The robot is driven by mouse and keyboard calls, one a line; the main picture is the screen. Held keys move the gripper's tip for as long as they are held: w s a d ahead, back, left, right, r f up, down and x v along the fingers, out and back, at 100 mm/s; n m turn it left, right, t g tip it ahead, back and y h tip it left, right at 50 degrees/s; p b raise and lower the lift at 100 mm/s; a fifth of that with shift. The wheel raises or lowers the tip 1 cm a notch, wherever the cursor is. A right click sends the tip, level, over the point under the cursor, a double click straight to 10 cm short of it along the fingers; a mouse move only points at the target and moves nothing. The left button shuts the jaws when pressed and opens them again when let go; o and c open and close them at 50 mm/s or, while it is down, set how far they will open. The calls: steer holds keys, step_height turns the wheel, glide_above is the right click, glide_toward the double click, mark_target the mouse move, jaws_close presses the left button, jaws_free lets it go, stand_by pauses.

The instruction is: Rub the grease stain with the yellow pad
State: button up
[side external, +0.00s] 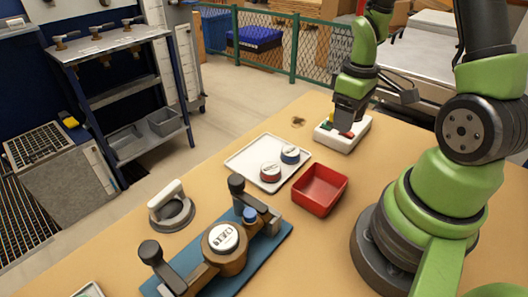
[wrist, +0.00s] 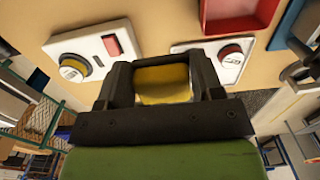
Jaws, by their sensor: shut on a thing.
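My gripper (wrist: 163,84) is shut on the yellow pad (wrist: 162,85), whose face shows between the two dark fingers in the wrist view. In the side view my gripper (side external: 350,112) hangs at the far part of the table, in front of or over the white switch box; its height is hard to tell. The pad is hardly visible there. The grease stain (side external: 298,121) is a small dark brown smudge on the tan tabletop, left of my gripper and apart from it. I cannot make out the stain in the wrist view.
The white switch box (side external: 343,135) sits close by my gripper. A white tray (side external: 245,160) with a red and a blue disc lies nearer than the stain. A red bin (side external: 320,189) and a blue mat (side external: 275,252) with a fixture are nearer still. The table around the stain is clear.

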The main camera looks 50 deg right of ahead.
steer(key=w+a+r, duration=0.3)
steer(key=w+a, duration=0.1)
steer(key=a, duration=0.3)
steer(key=w+a+r, duration=0.3)
steer(key=w+a, duration=0.1)
steer(key=a, duration=0.2)
steer(key=m, duration=0.9)
glide_above(302, 121)
step_height(302, 121, down, 10)
steer(key=shift+d+f, duration=0.15)
steer(key=shift+f, duration=2.8)
steer(key=shift+f, duration=1)
